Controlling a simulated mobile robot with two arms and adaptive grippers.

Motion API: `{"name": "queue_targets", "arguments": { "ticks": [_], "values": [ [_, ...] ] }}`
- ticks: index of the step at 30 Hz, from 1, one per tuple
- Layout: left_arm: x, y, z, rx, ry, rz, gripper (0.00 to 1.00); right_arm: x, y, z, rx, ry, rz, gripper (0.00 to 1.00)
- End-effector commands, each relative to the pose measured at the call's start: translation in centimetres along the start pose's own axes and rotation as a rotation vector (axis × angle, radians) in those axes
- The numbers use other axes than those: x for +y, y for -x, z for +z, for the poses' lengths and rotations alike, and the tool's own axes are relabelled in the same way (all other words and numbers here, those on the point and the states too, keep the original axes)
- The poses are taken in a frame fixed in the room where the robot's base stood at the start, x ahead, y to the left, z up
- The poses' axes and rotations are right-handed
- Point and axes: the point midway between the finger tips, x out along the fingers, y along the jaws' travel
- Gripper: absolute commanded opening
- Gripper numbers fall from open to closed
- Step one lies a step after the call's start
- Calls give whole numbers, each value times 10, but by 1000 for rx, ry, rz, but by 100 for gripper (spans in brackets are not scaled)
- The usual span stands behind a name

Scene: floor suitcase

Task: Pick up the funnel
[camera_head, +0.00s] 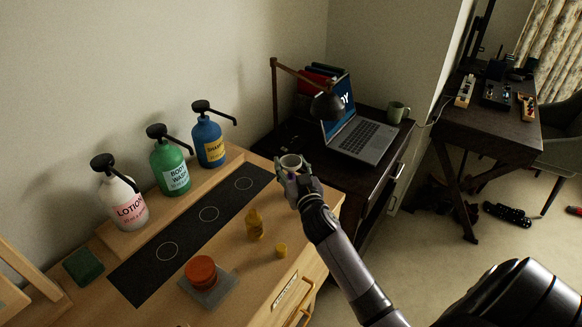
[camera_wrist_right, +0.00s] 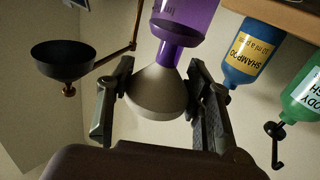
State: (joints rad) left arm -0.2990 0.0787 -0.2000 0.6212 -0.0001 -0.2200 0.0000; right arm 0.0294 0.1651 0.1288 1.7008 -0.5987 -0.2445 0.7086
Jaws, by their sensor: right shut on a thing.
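The funnel (camera_wrist_right: 158,92) is a pale grey cone between the two fingers of my right gripper (camera_wrist_right: 160,105), in the right wrist view, which is upside down. Its narrow end meets the neck of a purple see-through bottle (camera_wrist_right: 183,15); I cannot tell whether it is still inside the neck. In the head view my right gripper (camera_head: 291,178) is shut on the funnel at the far right end of the wooden dresser top. The funnel's round open rim (camera_head: 291,160) faces up. The purple bottle is mostly hidden there by the gripper. My left gripper is not in view.
A lotion bottle (camera_head: 122,200), green body wash (camera_head: 170,165) and blue shampoo (camera_head: 208,140) stand on a ledge behind a black mat (camera_head: 190,235). A small yellow bottle (camera_head: 254,225) and an orange jar (camera_head: 201,270) stand in front. A desk lamp (camera_head: 325,105) and laptop (camera_head: 360,138) are beyond.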

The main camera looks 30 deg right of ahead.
Motion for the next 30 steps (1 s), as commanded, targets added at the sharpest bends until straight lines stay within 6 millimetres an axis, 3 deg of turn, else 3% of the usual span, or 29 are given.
{"name": "queue_targets", "arguments": {
  "ticks": [5,11,14,24,30],
  "values": [
    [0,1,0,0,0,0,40,0,0,-4,1,0,1,36],
    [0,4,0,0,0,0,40,1,0,-28,5,2,-1,36],
    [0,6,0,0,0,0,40,2,0,-48,7,1,0,36],
    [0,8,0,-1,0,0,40,5,0,-143,8,0,-1,36],
    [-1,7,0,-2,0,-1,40,6,0,-181,4,0,-1,36]
  ]
}}
